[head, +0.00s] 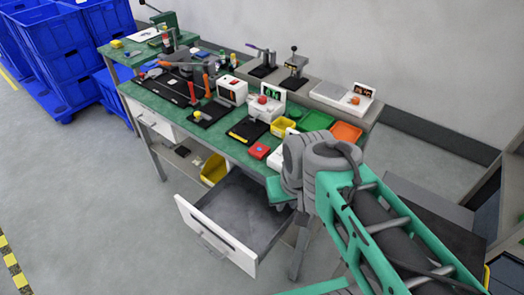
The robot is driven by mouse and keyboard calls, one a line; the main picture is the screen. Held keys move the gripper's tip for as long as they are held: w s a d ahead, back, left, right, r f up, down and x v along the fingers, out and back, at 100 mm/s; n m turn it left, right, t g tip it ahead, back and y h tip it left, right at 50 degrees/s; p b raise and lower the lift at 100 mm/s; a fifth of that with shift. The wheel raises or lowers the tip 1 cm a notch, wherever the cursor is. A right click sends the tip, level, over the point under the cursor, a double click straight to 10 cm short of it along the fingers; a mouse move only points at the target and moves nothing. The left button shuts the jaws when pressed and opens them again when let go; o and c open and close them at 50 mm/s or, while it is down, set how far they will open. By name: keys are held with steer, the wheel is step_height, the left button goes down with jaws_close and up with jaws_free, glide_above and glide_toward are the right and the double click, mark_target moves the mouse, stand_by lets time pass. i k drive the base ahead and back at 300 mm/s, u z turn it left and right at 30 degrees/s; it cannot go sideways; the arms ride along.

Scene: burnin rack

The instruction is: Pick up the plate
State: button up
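I cannot pick out a plate for certain. A green dish-like piece (316,121) and an orange tray (346,132) lie at the right end of the green workbench (240,150), and either is too small to identify. My green and grey arm comes in from the lower right and covers the bench's right end. My gripper does not show; the arm's own links hide that area.
An open, apparently empty drawer (217,238) juts out below the bench front. Yellow bins (283,127), white instruments (231,91) and lever fixtures (294,70) crowd the top. Blue crates (62,45) stand at left; floor at lower left is clear.

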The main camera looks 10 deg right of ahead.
mark_target(259, 151)
steer(key=k, duration=0.35)
steer(key=u, duration=0.7)
steer(key=i, duration=0.45)
steer(key=u, duration=0.65)
steer(key=i, duration=1.05)
steer(key=u, duration=0.2)
